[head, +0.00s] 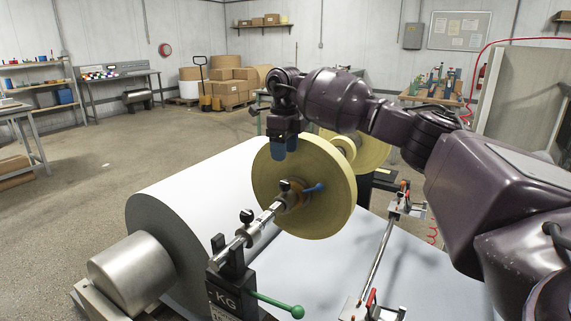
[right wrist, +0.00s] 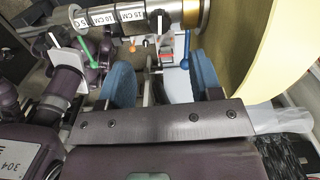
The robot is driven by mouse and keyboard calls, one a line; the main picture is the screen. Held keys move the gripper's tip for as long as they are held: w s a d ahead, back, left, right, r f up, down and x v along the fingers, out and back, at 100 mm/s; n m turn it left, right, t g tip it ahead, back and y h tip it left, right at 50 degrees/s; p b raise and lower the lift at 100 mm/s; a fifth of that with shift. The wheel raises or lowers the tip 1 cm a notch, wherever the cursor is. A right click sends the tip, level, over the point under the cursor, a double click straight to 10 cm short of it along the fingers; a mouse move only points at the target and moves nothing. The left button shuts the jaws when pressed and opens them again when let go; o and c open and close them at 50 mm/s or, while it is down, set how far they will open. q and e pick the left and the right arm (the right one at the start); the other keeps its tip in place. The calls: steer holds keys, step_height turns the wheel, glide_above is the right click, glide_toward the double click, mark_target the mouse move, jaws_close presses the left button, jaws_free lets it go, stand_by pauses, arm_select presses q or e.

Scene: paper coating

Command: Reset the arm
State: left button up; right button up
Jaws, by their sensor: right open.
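My right arm (head: 335,95) reaches in from the right over the machine and bends down at the wrist. My right gripper (head: 284,148) hangs at the upper edge of the near yellow disc (head: 325,170), in front of it in the picture; I cannot tell if they touch. In the right wrist view the blue fingers of the right gripper (right wrist: 163,78) stand wide apart with nothing held between them. The yellow disc also shows there at the upper right (right wrist: 275,45). My left gripper does not show.
The disc sits on a metal shaft (head: 238,243) marked with cm labels. A second yellow disc (head: 368,152) is behind. A large white roll (head: 190,190) lies left, a green-knobbed lever (head: 278,303) in front. A metal rod (head: 378,255) runs right. Open floor (head: 120,160) lies further left.

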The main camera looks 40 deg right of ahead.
steer(key=shift+r, duration=0.85)
steer(key=shift+s+a+f, duration=0.1)
steer(key=shift+f, duration=0.05)
